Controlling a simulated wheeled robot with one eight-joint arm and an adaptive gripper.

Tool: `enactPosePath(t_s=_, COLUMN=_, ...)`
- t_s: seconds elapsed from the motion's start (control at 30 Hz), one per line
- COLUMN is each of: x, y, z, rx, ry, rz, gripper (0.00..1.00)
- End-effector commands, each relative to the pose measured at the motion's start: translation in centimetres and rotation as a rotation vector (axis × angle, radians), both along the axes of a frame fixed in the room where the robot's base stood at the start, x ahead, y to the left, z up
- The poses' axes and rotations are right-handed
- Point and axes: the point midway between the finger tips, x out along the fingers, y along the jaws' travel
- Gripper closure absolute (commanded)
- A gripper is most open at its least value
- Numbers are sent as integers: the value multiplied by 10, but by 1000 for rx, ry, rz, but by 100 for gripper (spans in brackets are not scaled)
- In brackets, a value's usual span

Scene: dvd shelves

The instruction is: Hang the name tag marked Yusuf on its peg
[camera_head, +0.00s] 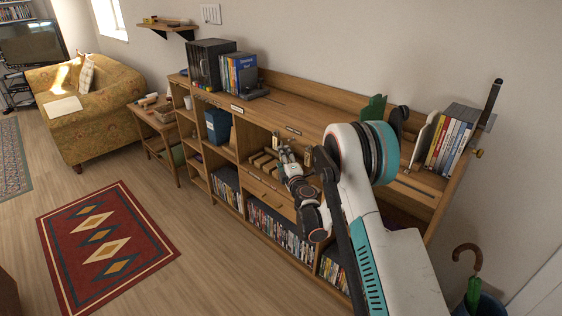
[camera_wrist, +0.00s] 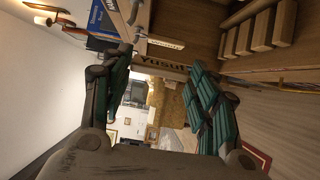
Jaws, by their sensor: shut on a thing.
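The Yusuf name tag (camera_wrist: 163,64) shows in the wrist view as a narrow wooden strip with dark lettering. It spans between the fingertips of my gripper (camera_wrist: 160,62), which is shut on it. In the head view my gripper (camera_head: 281,146) is in front of the middle of the long wooden shelf unit (camera_head: 310,105), near an open compartment. I cannot make out the tag there. The tag's peg cannot be told apart in either view.
White labels sit along the shelf's front edge, one near my gripper (camera_head: 293,130) and one further left (camera_head: 237,108). Wooden blocks (camera_head: 263,162) lie in the compartment beside my gripper; they also show in the wrist view (camera_wrist: 262,28). DVDs (camera_head: 280,230) fill the lower shelves.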

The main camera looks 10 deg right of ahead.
Motion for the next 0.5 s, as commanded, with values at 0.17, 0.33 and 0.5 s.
enactPosePath(t_s=0.17, x=6, y=-8, z=-1, rx=0, ry=0, rz=-1, gripper=57)
enactPosePath(t_s=0.33, x=11, y=-15, z=-2, rx=0, ry=0, rz=0, gripper=57)
enactPosePath(t_s=0.5, x=17, y=-23, z=-2, rx=0, ry=0, rz=-1, gripper=57)
